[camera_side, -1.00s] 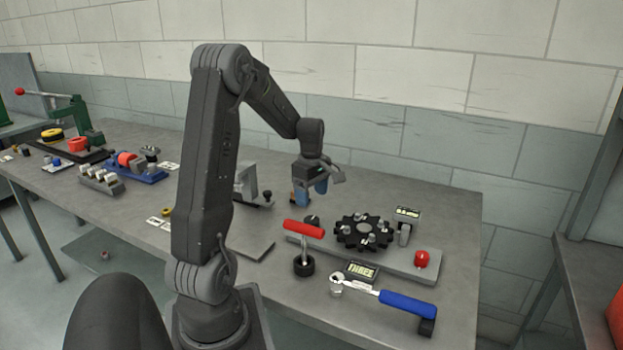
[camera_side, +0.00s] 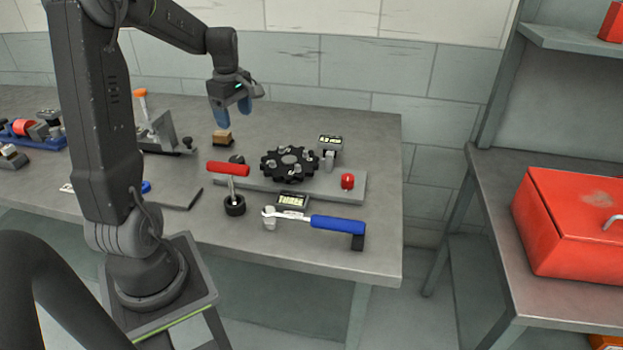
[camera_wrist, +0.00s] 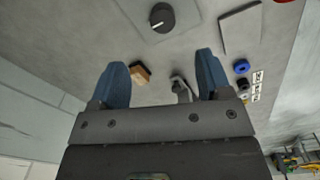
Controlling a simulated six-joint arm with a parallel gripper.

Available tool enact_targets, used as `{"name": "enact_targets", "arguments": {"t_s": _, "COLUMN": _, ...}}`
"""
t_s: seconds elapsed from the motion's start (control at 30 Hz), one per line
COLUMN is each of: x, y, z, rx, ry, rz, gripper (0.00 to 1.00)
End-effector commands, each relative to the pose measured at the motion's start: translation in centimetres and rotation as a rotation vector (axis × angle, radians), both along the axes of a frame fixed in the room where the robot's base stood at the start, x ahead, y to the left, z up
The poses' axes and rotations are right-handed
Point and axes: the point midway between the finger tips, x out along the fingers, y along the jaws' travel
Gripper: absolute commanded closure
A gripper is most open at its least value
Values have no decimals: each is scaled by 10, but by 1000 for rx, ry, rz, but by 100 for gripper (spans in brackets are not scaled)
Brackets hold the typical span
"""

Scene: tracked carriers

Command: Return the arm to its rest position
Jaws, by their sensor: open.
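My gripper (camera_side: 230,116) has blue fingers and hangs above the back of the grey workbench (camera_side: 330,250). In the wrist view my gripper (camera_wrist: 161,85) has its two blue fingers spread wide, with nothing held between them. A small wooden-brown block (camera_side: 222,138) stands on the bench below the fingers, apart from them. The block (camera_wrist: 139,74) also shows in the wrist view beside the left finger. My arm is bent, reaching from its base at the bench's front edge toward the back wall.
A black sprocket (camera_side: 289,163) sits on a grey plate with a red knob (camera_side: 347,181). A red-handled tool (camera_side: 228,169) and a blue-handled wrench (camera_side: 337,223) are in front. A grey fixture (camera_side: 163,131) stands left. A red toolbox (camera_side: 570,222) is on the right-hand bench.

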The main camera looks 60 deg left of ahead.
Motion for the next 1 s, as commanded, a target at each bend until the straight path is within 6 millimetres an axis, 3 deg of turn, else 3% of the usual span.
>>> {"name": "enact_targets", "arguments": {"t_s": 0.1, "x": 12, "y": -56, "z": 26, "rx": 56, "ry": -42, "rz": -278, "gripper": 29}}
{"name": "enact_targets", "arguments": {"t_s": 0.23, "x": 12, "y": -132, "z": 52, "rx": 140, "ry": -98, "rz": -688, "gripper": 29}}
{"name": "enact_targets", "arguments": {"t_s": 0.4, "x": -15, "y": -220, "z": 70, "rx": 264, "ry": -171, "rz": -1220, "gripper": 29}}
{"name": "enact_targets", "arguments": {"t_s": 0.5, "x": -38, "y": -259, "z": 73, "rx": 343, "ry": -212, "rz": -1500, "gripper": 29}}
{"name": "enact_targets", "arguments": {"t_s": 0.7, "x": -73, "y": -301, "z": 71, "rx": 464, "ry": -268, "rz": -1874, "gripper": 29}}
{"name": "enact_targets", "arguments": {"t_s": 1.0, "x": -83, "y": -310, "z": 69, "rx": 501, "ry": -281, "rz": -1978, "gripper": 29}}
